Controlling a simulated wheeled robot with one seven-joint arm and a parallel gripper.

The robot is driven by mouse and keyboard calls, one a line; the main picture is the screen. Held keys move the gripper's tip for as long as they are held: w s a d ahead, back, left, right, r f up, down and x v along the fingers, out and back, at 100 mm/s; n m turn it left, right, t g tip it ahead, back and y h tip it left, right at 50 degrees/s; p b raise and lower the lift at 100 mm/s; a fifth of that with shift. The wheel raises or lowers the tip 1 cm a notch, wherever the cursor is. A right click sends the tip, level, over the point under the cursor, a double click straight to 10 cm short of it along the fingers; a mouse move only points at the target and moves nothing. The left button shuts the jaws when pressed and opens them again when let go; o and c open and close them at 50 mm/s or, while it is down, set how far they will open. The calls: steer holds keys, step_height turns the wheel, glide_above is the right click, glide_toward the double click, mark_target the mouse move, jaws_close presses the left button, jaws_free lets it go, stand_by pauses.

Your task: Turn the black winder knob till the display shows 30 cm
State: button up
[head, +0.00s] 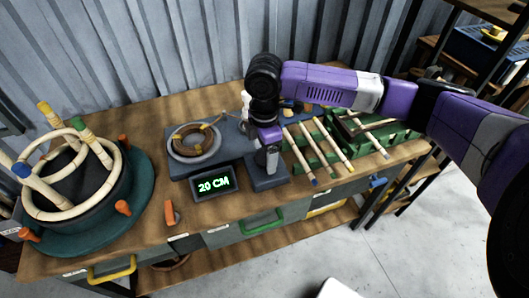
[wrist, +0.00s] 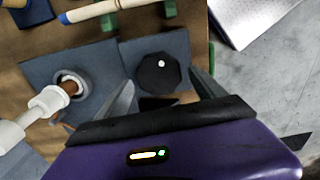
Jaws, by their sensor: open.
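The display (head: 213,184) reads 20 CM in green in the head view. The black winder knob (wrist: 158,74), many-sided with a white dot on top, sits on a blue-grey plate (wrist: 130,48) in the wrist view. My gripper (wrist: 162,82) is open, with one finger to each side of the knob and gaps showing between them in the picture. I cannot tell whether the fingertips are down at the knob's height. In the head view my gripper (head: 269,165) points down over the dark block right of the display and hides the knob.
A round former with a brown coil (head: 192,141) is left of my gripper. Rattan poles (head: 318,147) lie on green racks to the right. An orange peg (head: 170,213) stands near the front edge.

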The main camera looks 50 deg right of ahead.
steer(key=shift+f, duration=0.25)
steer(key=shift+c, duration=0.2)
steer(key=c, duration=1.3)
steer(key=shift+r, duration=0.1)
steer(key=m+p, duration=0.3)
steer(key=shift+r+m, duration=0.1)
steer(key=shift+m, duration=0.2)
steer(key=shift+w+d+m+p, duration=0.1)
steer(key=shift+d+m+p, duration=0.05)
steer(key=shift+m+p, duration=2.05)
steer(key=shift+m+b, duration=0.3)
steer(key=shift+m, duration=0.2)
